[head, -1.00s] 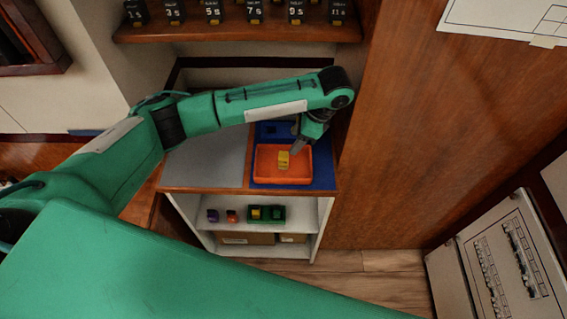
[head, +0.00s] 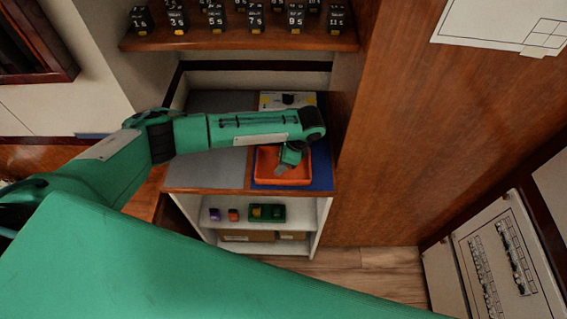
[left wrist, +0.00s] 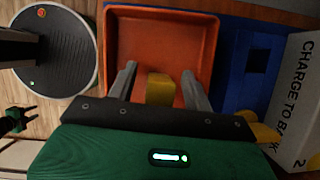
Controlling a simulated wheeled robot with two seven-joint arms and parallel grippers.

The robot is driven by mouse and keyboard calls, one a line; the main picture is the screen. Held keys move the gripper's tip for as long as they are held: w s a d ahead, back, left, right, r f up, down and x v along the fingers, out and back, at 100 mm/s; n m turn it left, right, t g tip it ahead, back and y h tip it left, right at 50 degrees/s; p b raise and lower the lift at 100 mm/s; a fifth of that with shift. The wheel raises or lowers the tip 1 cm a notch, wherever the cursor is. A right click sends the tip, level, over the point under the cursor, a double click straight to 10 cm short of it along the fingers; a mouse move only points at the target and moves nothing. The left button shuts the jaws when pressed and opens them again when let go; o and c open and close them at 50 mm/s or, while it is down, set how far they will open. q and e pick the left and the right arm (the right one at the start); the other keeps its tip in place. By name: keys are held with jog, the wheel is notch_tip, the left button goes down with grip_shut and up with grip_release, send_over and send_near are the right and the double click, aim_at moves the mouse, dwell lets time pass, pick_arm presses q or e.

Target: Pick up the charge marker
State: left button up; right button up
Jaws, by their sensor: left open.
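The charge marker is most likely the small yellow block (left wrist: 160,88) lying in the orange tray (left wrist: 160,20). My left gripper (left wrist: 161,85) is open, with one finger on each side of the block, in the left wrist view. I cannot tell whether either finger touches it. In the head view my left gripper (head: 284,168) is down at the orange tray (head: 265,165) and hides the block.
The tray sits on a blue mat (head: 322,165) on the cabinet top, with a wooden wall (head: 430,140) close on the right. A white "CHARGE TO B..." board (left wrist: 300,90) stands beside it. A shelf (head: 240,43) of numbered black blocks is above. A green holder (head: 267,213) sits below.

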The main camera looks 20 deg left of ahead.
pick_arm(q)
jog(key=c, duration=1.1)
jog(key=shift+r, duration=0.1)
